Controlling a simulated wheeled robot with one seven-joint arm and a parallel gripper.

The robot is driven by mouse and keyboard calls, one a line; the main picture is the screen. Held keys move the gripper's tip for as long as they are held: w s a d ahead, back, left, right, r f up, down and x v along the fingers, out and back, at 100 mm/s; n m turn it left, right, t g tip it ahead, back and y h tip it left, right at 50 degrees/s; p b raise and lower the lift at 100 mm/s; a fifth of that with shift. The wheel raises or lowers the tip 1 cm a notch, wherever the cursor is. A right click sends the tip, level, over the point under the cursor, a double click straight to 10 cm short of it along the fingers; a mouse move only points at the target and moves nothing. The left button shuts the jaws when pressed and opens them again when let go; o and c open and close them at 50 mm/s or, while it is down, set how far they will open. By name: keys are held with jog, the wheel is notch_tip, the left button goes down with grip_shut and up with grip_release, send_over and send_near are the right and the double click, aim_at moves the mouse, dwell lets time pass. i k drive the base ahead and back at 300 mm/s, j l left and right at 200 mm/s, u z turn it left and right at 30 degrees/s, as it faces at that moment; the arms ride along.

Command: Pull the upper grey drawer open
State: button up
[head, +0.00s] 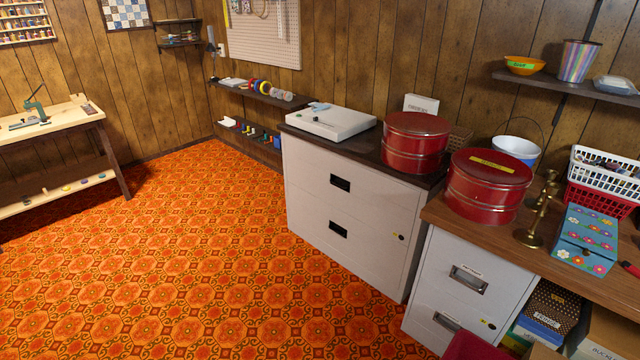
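A grey filing cabinet stands under the wooden-topped desk at the lower right. Its upper drawer (471,281) has a metal pull (468,279), a small white label above it and a round lock lower right. This drawer looks shut, flush with the cabinet front. The lower drawer (438,322) beneath also looks shut, with its bottom out of frame. A wider, off-white cabinet to the left has an upper drawer (370,190) and a lower drawer (350,240), both shut, with black recessed pulls. My gripper is not in view.
Red round tins (487,195) and a brass candlestick (538,215) stand on the desktop (455,216). Boxes fill the space right of the grey cabinet. A dark pink object (474,347) is low before it. The orange patterned floor (200,260) is clear to the left.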

aim_at(389, 207)
jog(key=i+j, duration=0.25)
jog(key=j, duration=0.15)
jog(key=i+j, duration=0.2)
jog(key=j, duration=0.15)
jog(key=i+j, duration=0.25)
jog(key=j, duration=0.15)
jog(key=i+j+z, duration=0.1)
jog(key=j, duration=0.25)
jog(key=i+j, duration=0.45)
jog(key=i, duration=0.5)
jog(key=i+j+z, duration=0.1)
jog(key=i, duration=0.6)
jog(key=i+l, duration=0.6)
jog(key=i, duration=0.2)
